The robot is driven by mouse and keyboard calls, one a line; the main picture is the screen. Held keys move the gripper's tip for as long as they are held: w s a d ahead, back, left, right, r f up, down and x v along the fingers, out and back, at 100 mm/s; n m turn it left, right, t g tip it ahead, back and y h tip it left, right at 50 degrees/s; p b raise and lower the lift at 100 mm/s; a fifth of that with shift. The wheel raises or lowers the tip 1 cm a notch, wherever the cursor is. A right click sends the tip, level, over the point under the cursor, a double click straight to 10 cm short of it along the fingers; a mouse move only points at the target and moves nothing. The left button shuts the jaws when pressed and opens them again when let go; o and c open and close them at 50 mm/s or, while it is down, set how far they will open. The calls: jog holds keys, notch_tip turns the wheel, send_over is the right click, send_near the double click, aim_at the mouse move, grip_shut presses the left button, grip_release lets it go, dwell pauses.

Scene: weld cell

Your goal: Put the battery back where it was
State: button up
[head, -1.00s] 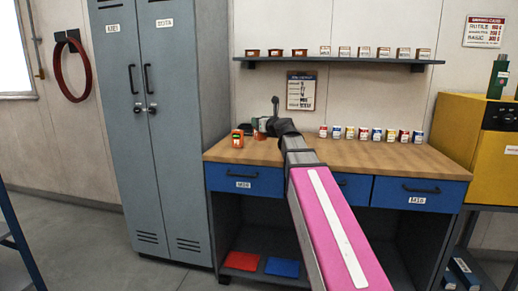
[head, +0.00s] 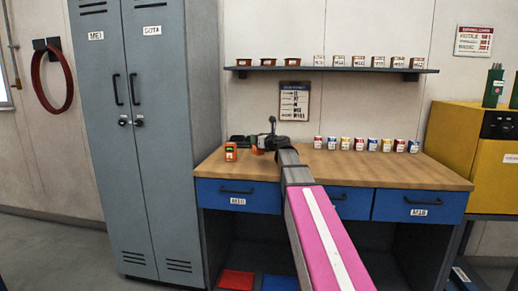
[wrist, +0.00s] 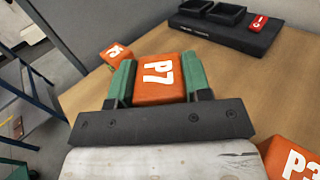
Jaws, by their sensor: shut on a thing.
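My gripper (wrist: 160,84) has green fingers and is shut on an orange battery marked P7 (wrist: 159,72). The battery shows between the fingers in the wrist view, over the wooden bench top; I cannot tell whether it touches the wood. In the head view my gripper is small and dark, low over the left part of the bench. A second orange battery (wrist: 116,54) lies beyond the left finger, its mark hard to read. A third, marked P3 (wrist: 294,158), is cut off at lower right. A black tray with two dark empty bays (wrist: 240,38) stands at upper right.
A red labelled piece (wrist: 259,23) sits on the black tray. The workbench (head: 420,178) carries a row of small cans (head: 358,144) along its back. A shelf (head: 330,70) hangs above. A tall grey locker (head: 150,180) stands left of the bench. The bench's front right is clear.

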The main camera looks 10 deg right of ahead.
jog(key=shift+w+d+f, duration=0.3)
jog(key=shift+w, duration=0.05)
jog(key=shift+f, duration=1.95)
jog(key=shift+f, duration=0.15)
jog(key=o, duration=1.2)
jog(key=shift+s, duration=0.15)
jog(key=v, duration=1.2)
